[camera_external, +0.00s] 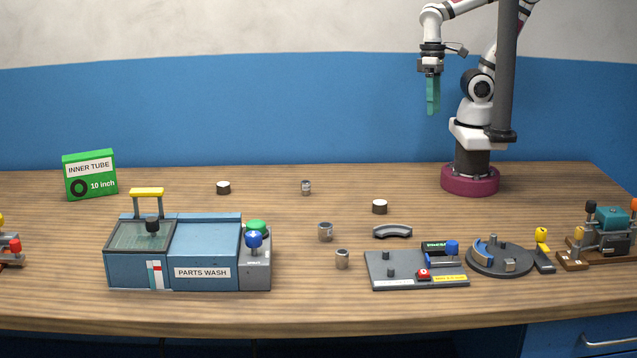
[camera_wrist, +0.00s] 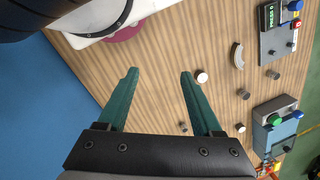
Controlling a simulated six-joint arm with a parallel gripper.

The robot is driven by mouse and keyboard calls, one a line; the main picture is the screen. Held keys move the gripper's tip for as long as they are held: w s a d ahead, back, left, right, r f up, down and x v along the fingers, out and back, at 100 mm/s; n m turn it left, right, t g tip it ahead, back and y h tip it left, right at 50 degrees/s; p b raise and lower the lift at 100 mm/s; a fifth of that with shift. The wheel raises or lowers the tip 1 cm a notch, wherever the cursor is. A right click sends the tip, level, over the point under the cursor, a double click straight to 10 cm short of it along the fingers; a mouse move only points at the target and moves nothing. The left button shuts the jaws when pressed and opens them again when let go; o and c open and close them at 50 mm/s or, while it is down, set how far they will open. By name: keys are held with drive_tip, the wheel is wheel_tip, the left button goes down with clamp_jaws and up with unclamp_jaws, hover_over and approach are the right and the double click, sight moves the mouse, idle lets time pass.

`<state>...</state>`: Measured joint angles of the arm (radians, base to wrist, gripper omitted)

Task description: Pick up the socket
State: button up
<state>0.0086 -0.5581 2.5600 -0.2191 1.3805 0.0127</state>
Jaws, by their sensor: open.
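Several small metal cylinders stand on the wooden table, and I cannot tell for certain which is the socket. One grey cylinder (camera_external: 306,187) stands towards the back; it shows small and dark in the wrist view (camera_wrist: 183,127), near the right finger. Two more metal cylinders, one mid-table (camera_external: 325,232) and one nearer the front (camera_external: 342,259), also show in the wrist view (camera_wrist: 244,94) (camera_wrist: 273,75). My gripper (camera_external: 433,111) hangs high above the back of the table, with its green fingers pointing down. In the wrist view its fingers (camera_wrist: 159,72) are apart with nothing between them.
Two white-topped dark cylinders (camera_external: 379,207) (camera_external: 223,188) stand nearby. A curved grey piece (camera_external: 393,232) lies behind a grey fixture plate (camera_external: 385,281). The blue parts washer (camera_external: 205,250) is left of centre, a green inner tube box (camera_external: 90,175) at far left. A round fixture (camera_external: 500,262) stands right.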

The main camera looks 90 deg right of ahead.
drive_tip(key=n+t+h, duration=0.4)
drive_tip(key=n+h, duration=0.9)
drive_tip(key=n, duration=1.1)
approach(307, 183)
drive_tip(key=s+d+r, duration=0.3)
drive_tip(key=s+r, duration=0.2)
drive_tip(key=s, duration=0.3)
drive_tip(key=w+a+f+n+t, duration=0.1)
drive_tip(key=a+n, duration=0.1)
drive_tip(key=w+a+f+n+t, duration=0.1)
drive_tip(key=a+f+n, duration=0.1)
drive_tip(key=w+a+f+n+t, duration=0.1)
drive_tip(key=a+f+n+t, duration=0.1)
drive_tip(key=shift+w+n, duration=0.1)
drive_tip(key=shift+n, duration=0.2)
drive_tip(key=x, duration=1.5)
drive_tip(key=shift+d, duration=0.25)
clamp_jaws()
